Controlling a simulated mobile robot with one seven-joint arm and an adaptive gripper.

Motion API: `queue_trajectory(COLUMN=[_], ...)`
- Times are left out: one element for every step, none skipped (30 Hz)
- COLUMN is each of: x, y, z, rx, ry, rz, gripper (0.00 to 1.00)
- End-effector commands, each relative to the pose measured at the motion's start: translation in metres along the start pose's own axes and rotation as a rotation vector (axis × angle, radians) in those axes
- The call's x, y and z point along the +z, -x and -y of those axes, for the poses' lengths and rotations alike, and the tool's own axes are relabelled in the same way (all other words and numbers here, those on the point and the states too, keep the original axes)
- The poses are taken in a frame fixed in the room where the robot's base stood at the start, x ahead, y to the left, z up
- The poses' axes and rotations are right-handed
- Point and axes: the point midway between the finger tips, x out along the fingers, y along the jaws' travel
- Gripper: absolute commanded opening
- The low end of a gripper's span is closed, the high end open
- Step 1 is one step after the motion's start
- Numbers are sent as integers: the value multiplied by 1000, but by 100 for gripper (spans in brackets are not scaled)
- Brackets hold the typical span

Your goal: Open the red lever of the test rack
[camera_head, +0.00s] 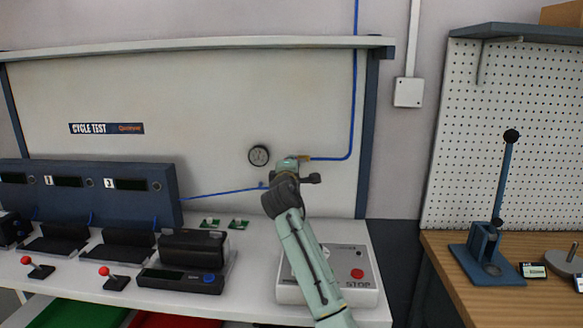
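The test rack (215,110) is a pale back panel with a "CYCLE TEST" sign (106,128), standing behind a white bench. My arm reaches up from the bottom middle to the rack. My gripper (300,178) is at the arm's far end, in front of the panel where the blue tubes meet, right of and below a round gauge (259,155). A small brass-coloured fitting (305,158) shows just above it. I cannot make out the fingers. No red lever is visible there; my arm and gripper cover that spot, so contact cannot be told.
A white box with a red STOP button (357,273) lies under my arm. Two small red-knobbed sticks (104,271) (27,260), a dark device (190,258) and display units (130,184) are left. A blue lever press (488,252) stands on the wooden table, right.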

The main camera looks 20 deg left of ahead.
Motion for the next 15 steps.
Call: queue_trajectory(x=[0,0,0,1,1,1,1,1,1,1,1,1,1,1,1], y=[0,0,0,0,0,0,0,0,0,0,0,0,0,0,0], z=[1,0,0,0,-1,-1,-1,-1,-1,-1,-1,-1,-1,-1,-2], rx=[-2,-2,-2,-2,-2,-2,-2,-2,-2,-2,-2,-2,-2,-2,-2], ry=[-18,-27,-37,-43,-49,-55,-59,-62,-65,-67,-68,-69,-69,-69,-69], rz=[0,1,1,1,1,1,1,1,1,1,1,1,1,1,1], gripper=[0,0,0,0,0,0,0,0,0,0,0,0,0,0,0])
